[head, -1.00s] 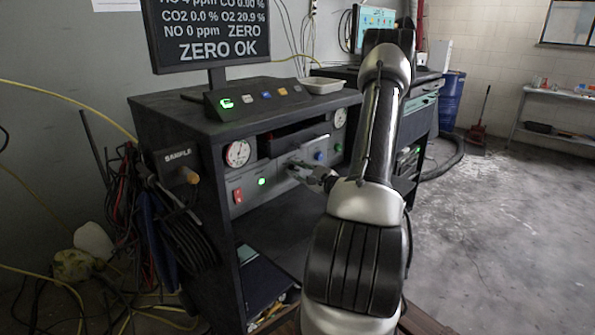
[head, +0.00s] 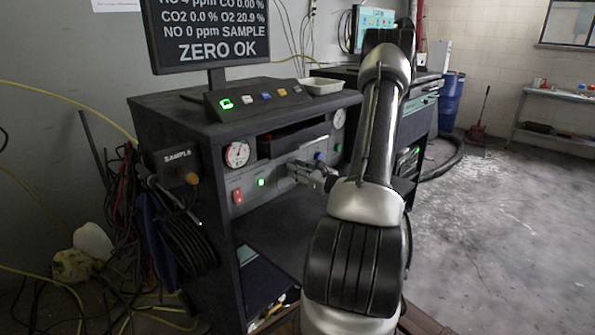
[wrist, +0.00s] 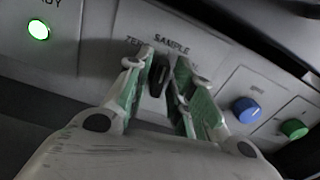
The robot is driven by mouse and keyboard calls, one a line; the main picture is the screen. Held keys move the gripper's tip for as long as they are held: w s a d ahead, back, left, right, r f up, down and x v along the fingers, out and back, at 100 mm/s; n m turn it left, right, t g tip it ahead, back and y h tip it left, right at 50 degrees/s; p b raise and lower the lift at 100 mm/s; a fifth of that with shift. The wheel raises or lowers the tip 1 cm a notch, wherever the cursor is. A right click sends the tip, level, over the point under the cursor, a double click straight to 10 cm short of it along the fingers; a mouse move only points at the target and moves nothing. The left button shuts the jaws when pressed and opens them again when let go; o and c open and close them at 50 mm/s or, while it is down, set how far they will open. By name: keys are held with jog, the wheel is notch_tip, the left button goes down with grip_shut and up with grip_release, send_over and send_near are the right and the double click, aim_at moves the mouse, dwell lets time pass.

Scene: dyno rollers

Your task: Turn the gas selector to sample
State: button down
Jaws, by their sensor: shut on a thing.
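The gas selector is a black knob (wrist: 157,77) in the wrist view, on a grey panel marked ZERO at its left and SAMPLE (wrist: 172,43) above. A third label at its right is partly hidden. The knob points up, roughly toward SAMPLE. My gripper (wrist: 161,84) has its green-padded fingers on both sides of the knob and is shut on it. In the head view my gripper (head: 299,172) is at the front of the cabinet, and the knob is hidden there. The monitor (head: 207,33) reads SAMPLE and ZERO OK.
A blue button (wrist: 246,110) and a green button (wrist: 294,129) sit right of the knob. A lit green lamp (wrist: 38,30) is at its left. A red switch (head: 238,196) and a dial gauge (head: 237,154) are farther left on the cabinet. Open floor lies at the right.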

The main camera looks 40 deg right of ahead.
jog(key=shift+m, duration=0.6)
jog(key=c, duration=1.5)
grip_release()
jog(key=shift+s, duration=0.1)
jog(key=s, duration=0.4)
jog(key=s+d, duration=0.1)
jog(key=s, duration=0.6)
jog(key=shift+s+d, duration=0.35)
jog(key=shift+s, duration=0.05)
